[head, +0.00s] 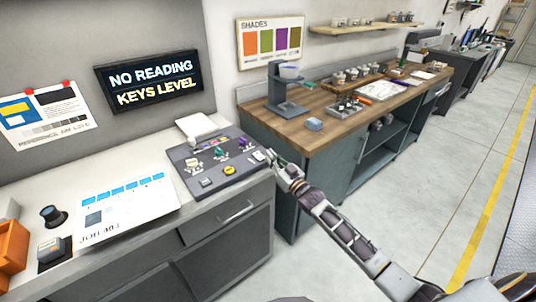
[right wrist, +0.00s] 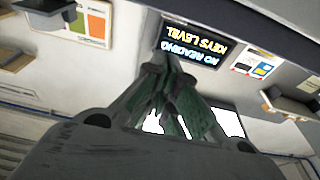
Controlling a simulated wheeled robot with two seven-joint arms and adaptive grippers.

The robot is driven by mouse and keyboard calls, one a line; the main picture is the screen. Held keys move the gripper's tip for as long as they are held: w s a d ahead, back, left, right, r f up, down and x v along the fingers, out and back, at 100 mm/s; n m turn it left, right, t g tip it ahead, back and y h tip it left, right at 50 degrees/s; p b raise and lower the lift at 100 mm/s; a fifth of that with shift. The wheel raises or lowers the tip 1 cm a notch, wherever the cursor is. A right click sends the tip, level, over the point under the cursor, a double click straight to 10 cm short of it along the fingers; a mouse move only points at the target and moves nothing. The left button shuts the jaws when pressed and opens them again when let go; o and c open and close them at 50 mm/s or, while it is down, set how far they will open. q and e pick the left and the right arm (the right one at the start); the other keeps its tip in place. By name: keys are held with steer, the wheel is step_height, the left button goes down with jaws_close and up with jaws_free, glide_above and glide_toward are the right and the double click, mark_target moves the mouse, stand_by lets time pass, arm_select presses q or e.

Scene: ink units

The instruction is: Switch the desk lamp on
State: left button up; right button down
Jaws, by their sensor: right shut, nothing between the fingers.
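I cannot pick out a desk lamp with certainty. A dark, lamp-like hooded shape (head: 422,36) stands at the far end of the wooden bench; whether it is lit is too small to tell. My right gripper (head: 271,156) is shut and empty at the right edge of the grey control panel (head: 207,182), close to its corner; whether it touches is unclear. In the right wrist view its closed fingers (right wrist: 170,72) point toward the wall sign (right wrist: 194,46). My left gripper is not in view.
The panel carries several small keys and a yellow button (head: 229,170). A white job sheet (head: 128,212), a dark knob (head: 53,214) and an orange bin (head: 12,243) lie left. The wooden bench (head: 335,122) holds a stand (head: 287,103). The floor (head: 430,165) at right is clear.

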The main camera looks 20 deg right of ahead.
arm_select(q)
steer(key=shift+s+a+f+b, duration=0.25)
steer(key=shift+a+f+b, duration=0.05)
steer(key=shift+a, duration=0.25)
arm_select(e)
steer(key=f+v, duration=0.1)
steer(key=v, duration=0.5)
steer(key=shift+f, duration=0.15)
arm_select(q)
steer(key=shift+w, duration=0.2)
arm_select(e)
steer(key=shift+w, duration=0.1)
